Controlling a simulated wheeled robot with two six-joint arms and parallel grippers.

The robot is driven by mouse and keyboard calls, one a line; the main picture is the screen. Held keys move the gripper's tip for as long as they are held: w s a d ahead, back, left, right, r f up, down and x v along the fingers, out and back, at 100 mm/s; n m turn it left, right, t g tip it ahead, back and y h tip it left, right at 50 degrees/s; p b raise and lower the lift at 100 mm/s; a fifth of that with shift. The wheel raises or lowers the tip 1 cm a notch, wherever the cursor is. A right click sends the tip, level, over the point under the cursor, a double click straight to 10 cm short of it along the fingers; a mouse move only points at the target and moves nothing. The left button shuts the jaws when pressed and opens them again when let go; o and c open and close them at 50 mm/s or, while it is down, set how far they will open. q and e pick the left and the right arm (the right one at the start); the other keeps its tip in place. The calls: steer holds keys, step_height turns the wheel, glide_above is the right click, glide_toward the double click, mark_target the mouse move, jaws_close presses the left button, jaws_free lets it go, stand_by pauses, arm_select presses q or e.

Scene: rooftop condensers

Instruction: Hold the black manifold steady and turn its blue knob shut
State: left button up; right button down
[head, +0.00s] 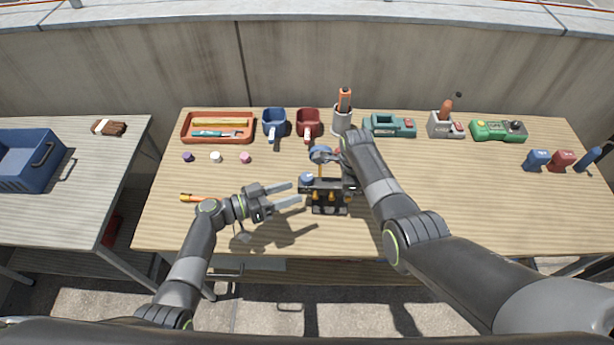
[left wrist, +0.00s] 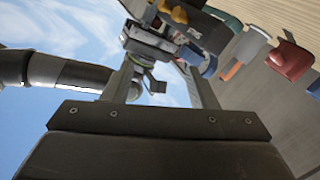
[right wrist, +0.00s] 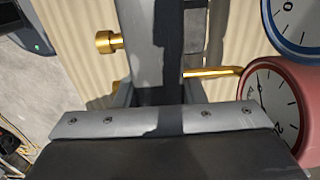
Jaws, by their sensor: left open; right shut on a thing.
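The black manifold (head: 330,188) stands near the front middle of the table, with brass fittings on its front. Its blue knob (head: 307,179) is at its left end. A blue gauge (head: 320,153) rises behind it, and a red gauge (right wrist: 275,105) shows in the right wrist view. My right gripper (head: 347,180) reaches down over the manifold's right part and is shut on it; its fingertips are mostly hidden in the head view. My left gripper (head: 293,193) is open just left of the knob, fingers pointing at it, with nothing between them.
An orange-handled screwdriver (head: 190,198) lies left of my left gripper. The table's right front is mostly clear.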

mark_target(301, 180)
arm_select(q)
steer(key=shift+a+f+m+t+y, duration=0.6)
steer(key=shift+a+f+m+t, duration=0.65)
steer(key=shift+a+t, duration=0.8)
steer(key=x, duration=1.1)
steer(key=shift+d, duration=0.25)
steer(key=c, duration=1)
steer(key=shift+o, duration=0.2)
steer(key=shift+m, duration=0.25)
